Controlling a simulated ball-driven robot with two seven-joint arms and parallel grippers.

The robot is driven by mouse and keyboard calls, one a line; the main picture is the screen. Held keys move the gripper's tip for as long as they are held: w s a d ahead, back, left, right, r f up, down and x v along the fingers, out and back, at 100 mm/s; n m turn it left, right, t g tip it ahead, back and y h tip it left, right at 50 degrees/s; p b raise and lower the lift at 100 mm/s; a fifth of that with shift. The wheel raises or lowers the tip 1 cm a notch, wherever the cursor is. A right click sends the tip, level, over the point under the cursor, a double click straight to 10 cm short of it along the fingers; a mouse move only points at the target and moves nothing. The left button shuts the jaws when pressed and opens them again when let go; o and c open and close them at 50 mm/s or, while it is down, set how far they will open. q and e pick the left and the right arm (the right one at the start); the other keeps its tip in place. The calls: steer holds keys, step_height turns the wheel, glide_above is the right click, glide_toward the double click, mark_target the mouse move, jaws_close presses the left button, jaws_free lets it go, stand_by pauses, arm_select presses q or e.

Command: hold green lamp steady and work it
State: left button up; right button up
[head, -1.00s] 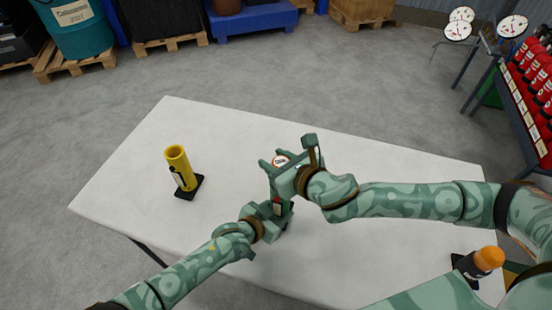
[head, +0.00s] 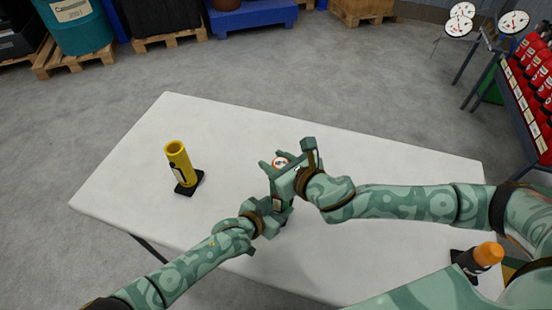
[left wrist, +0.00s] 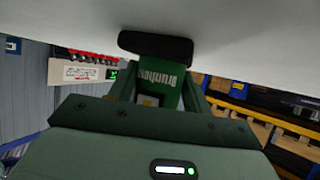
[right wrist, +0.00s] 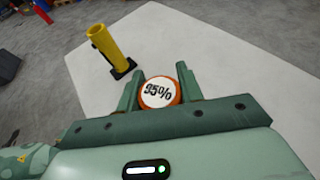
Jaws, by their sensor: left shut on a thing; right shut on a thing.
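The green lamp (left wrist: 158,77) stands upright, its black base (left wrist: 152,46) at the white tabletop in the upside-down left wrist view. My left gripper (head: 275,207) is shut on its green body from the left. The lettering on the body shows between the fingers. In the head view my grippers hide most of the lamp's body.
A dark lamp with an orange top (head: 488,254) stands near the right edge, close to my right arm. The white table (head: 340,160) is clear behind my grippers. A rack of red extinguishers (head: 540,80) stands beyond.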

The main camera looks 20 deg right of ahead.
steer(key=shift+f, duration=1.15)
steer(key=o, duration=1.1)
steer(key=shift+o, duration=0.2)
steer(key=v, duration=1.2)
arm_select(q)
steer(key=o, duration=0.8)
steer(key=v, duration=1.2)
steer(key=shift+s, duration=0.1)
